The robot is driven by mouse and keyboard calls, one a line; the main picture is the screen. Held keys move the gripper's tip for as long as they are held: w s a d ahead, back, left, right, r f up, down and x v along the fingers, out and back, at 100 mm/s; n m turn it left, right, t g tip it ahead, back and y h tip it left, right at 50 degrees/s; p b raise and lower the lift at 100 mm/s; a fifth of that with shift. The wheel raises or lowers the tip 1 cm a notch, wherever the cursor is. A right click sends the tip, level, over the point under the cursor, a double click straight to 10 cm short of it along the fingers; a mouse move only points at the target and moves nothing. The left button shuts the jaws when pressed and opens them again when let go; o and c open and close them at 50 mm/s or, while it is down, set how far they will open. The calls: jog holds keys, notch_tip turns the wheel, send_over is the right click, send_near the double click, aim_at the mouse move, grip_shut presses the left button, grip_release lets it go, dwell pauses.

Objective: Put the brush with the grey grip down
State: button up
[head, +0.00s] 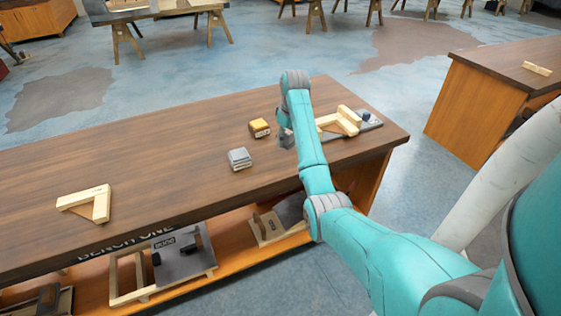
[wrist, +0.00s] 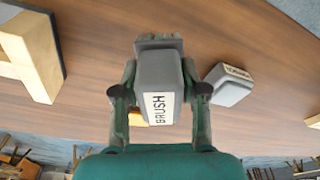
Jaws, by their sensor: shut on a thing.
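In the wrist view my gripper (wrist: 159,92) is shut on a grey block-shaped brush (wrist: 166,72) with a white label reading BRUSH. One finger presses on each side of it. In the head view my gripper (head: 285,137) is over the right half of the dark wooden bench top (head: 150,160), partly hidden by my arm. The held brush is hard to make out there. I cannot tell whether its underside touches the bench.
A grey block (head: 239,158) and a yellow block (head: 259,127) lie left of my gripper. A light wooden frame piece (head: 342,121) on a grey plate is to the right. A wooden corner piece (head: 88,203) lies far left. Bare bench top lies between.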

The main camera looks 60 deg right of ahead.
aim_at(284, 160)
notch_tip(284, 160, down, 2)
jog(key=shift+a+f, duration=0.1)
jog(key=shift+f, duration=2.75)
jog(key=o, duration=1)
jog(key=shift+f, duration=0.1)
